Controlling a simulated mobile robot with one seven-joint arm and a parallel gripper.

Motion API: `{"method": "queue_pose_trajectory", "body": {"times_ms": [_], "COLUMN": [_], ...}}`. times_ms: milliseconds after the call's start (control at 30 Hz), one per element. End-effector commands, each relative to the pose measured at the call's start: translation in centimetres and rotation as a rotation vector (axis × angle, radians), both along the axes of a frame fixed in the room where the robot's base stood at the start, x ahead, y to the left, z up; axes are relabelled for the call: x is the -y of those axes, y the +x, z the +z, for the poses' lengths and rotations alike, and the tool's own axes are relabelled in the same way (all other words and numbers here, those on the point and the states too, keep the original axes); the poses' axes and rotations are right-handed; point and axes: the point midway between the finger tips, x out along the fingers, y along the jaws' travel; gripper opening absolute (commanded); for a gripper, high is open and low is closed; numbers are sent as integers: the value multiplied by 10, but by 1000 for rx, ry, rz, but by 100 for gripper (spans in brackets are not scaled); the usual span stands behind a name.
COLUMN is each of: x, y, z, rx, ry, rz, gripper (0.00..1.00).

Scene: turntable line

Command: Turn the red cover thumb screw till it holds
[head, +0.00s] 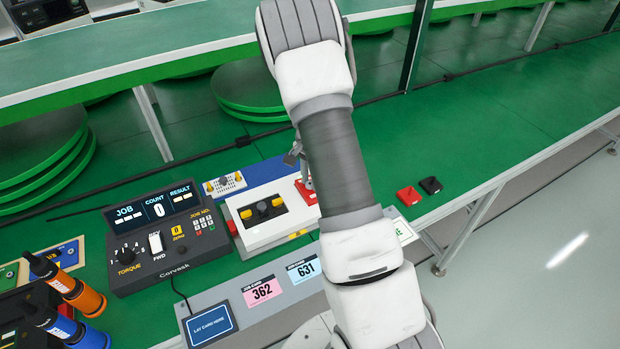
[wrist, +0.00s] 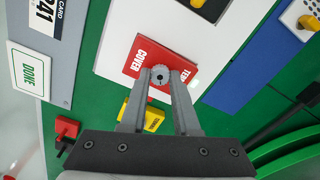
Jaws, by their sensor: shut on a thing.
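The red cover (wrist: 136,56), printed "COVER", lies on the white fixture in the wrist view. Its grey knurled thumb screw (wrist: 160,73) stands near the cover's middle, seen from above. My gripper (wrist: 160,80) is shut on the thumb screw, one finger on each side of it. In the head view only a sliver of the red cover (head: 307,192) shows, at the right end of the white fixture (head: 258,238). My arm hides the screw and most of my gripper there.
A torque controller (head: 160,240) stands left of the fixture, its count display reading 0. Black and orange (head: 85,298) and black and blue drivers stand far left. A red block (head: 408,196) and a black block (head: 431,185) lie right of my arm. The green bench beyond is clear.

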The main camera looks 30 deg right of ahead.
Motion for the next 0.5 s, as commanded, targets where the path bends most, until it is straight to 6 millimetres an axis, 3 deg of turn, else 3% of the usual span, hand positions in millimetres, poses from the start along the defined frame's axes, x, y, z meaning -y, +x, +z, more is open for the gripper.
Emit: {"method": "queue_pose_trajectory", "body": {"times_ms": [400, 433, 500], "x": [0, 0, 0], "y": [0, 0, 0], "z": [0, 0, 0], "rx": [-1, -1, -1], "ry": [1, 1, 0], "rz": [-4, -4, -3], "gripper": [0, 35, 48]}}
